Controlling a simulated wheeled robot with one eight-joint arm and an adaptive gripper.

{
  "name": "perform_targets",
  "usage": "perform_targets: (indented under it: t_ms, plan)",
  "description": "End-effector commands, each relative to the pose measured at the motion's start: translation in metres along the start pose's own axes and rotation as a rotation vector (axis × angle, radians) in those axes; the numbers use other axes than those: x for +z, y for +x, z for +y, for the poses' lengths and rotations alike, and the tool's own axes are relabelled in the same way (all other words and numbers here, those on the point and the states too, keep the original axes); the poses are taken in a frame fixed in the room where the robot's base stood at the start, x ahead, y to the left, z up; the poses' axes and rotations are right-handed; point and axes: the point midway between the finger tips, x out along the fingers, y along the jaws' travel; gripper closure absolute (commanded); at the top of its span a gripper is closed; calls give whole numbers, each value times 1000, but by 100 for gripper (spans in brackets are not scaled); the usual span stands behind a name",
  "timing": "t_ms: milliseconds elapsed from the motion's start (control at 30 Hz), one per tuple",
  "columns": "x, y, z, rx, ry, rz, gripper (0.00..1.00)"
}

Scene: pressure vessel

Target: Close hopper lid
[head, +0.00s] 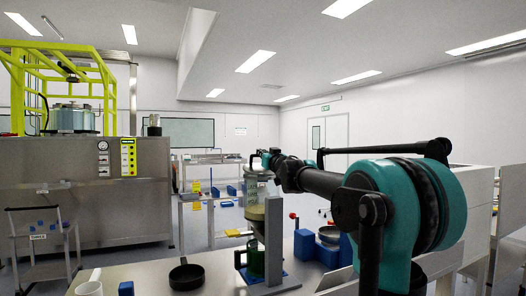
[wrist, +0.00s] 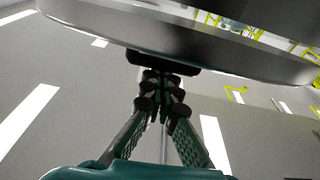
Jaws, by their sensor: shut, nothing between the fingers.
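The hopper (head: 252,196) is a clear cylinder with green-yellow contents, on a stand in the middle of the head view. My gripper (head: 261,158) is small there, at the hopper's top, and partly hidden by my arm. In the wrist view a broad round grey metal piece, which looks like the hopper lid (wrist: 90,32), spans the top. My gripper (wrist: 161,78) is shut and empty, its fingertips close against a black block at the lid's edge. Whether they touch it, and how far the lid is tilted, I cannot tell.
A black round dish (head: 187,277), a white cup (head: 89,288) and a small blue block (head: 126,288) stand on the near bench. A green container (head: 256,262) sits below the hopper. Blue equipment (head: 318,247) stands right of it. A steel cabinet (head: 70,185) is at left.

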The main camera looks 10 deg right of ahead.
Motion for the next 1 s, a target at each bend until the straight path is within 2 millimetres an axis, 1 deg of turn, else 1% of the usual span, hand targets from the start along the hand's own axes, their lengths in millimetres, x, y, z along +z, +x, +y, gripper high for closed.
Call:
perform_targets:
  t_ms: [267,767,900,1000]
  plan:
    - [8,5,0,0,-1,0,100]
    - [9,5,0,0,0,0,100]
    - [7,6,-1,-1,0,0,100]
    - [-1,9,-5,-1,1,0,100]
